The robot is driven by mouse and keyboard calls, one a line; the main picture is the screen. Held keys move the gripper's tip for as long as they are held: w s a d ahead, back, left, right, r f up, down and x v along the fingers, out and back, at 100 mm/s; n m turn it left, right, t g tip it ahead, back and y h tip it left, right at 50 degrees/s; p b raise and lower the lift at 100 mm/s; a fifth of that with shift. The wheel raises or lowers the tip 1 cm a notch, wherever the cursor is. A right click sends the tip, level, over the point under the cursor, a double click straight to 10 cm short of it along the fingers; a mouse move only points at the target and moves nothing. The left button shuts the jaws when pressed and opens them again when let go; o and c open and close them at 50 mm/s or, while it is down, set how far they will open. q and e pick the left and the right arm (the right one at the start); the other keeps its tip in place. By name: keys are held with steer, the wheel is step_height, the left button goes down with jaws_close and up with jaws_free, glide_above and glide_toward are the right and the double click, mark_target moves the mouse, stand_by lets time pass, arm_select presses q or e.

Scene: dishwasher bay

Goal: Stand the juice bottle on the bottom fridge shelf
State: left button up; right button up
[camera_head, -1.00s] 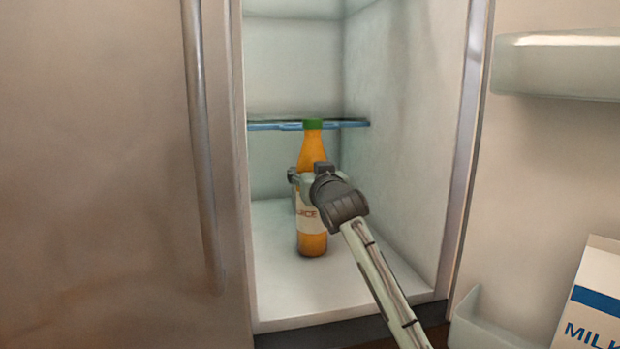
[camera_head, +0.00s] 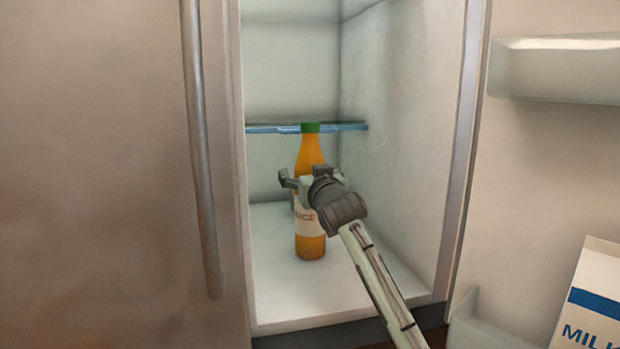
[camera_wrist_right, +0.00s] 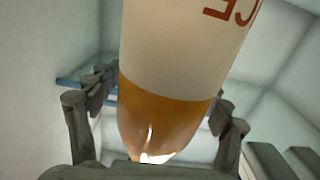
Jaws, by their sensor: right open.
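The orange juice bottle (camera_head: 311,240) with a green cap and white label stands upright on the white bottom shelf (camera_head: 350,290) of the open fridge. My right gripper (camera_head: 300,184) is open around the bottle at mid-height, its fingers spread to either side. In the right wrist view the bottle (camera_wrist_right: 180,60) fills the middle, and the open fingers (camera_wrist_right: 160,125) show on both sides, apart from it. Part of the bottle is hidden behind the gripper in the head view. My left gripper is not in view.
A glass shelf (camera_head: 350,127) crosses the fridge at the height of the bottle's cap. The open door on the right has a bin (camera_head: 560,68) and a milk carton (camera_head: 592,300) low down. A closed door with a long handle (camera_head: 203,160) is at left.

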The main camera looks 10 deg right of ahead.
steer(key=s, duration=1.2)
steer(key=shift+d, duration=0.2)
